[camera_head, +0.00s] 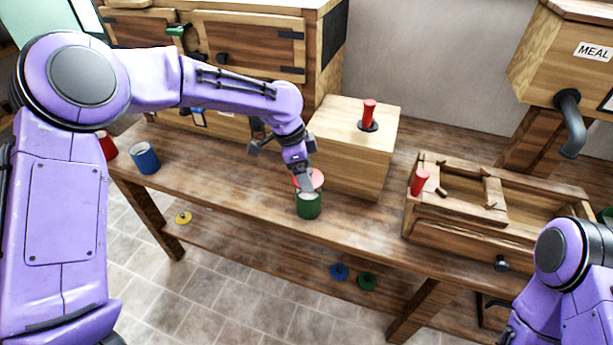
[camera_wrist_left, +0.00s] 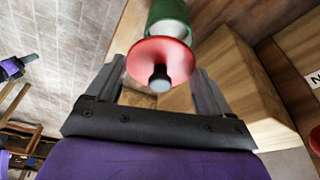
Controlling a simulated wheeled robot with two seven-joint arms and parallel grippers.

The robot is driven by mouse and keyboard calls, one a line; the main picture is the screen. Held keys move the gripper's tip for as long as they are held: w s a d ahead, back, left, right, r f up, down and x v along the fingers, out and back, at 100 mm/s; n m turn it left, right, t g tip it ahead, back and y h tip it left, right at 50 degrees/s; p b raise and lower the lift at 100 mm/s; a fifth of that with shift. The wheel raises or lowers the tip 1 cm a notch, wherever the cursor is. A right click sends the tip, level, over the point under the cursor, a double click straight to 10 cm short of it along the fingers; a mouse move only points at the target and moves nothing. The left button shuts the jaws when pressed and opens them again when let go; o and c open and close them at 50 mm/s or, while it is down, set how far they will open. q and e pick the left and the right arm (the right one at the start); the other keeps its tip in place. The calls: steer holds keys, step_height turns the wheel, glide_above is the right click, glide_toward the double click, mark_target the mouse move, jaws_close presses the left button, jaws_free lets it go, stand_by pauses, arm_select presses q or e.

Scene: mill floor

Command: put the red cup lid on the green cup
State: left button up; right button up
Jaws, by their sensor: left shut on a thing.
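The red cup lid (camera_head: 315,178) is a flat red disc with a dark knob, which shows in the left wrist view (camera_wrist_left: 160,58). My left gripper (camera_head: 304,180) is shut on it; the fingers flank the disc in the left wrist view (camera_wrist_left: 158,88). The green cup (camera_head: 309,208) stands upright on the bench near the front edge, and its pale open top shows. The lid appears just behind and above the cup's rim, apart from it. In the left wrist view the green cup (camera_wrist_left: 168,14) is partly hidden behind the lid. My right gripper is out of view.
A wooden box with a red handle (camera_head: 369,115) stands behind the cup. A wooden tray (camera_head: 450,233) is to the right. A blue cup (camera_head: 145,158) and a red cup (camera_head: 107,146) stand at the left. Yellow (camera_head: 183,217), blue (camera_head: 339,272) and green (camera_head: 367,281) lids lie on the lower shelf.

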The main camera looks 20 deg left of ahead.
arm_select(q)
steer(key=shift+w+f, duration=0.3)
steer(key=shift+f, duration=0.05)
steer(key=shift+w+f, duration=0.15)
steer(key=shift+f, duration=0.8)
steer(key=shift+w+f, duration=0.1)
steer(key=shift+f, duration=0.8)
steer(key=shift+f, duration=0.1)
steer(key=o, duration=0.9)
steer(key=v, duration=1.2)
steer(key=shift+d, duration=0.15)
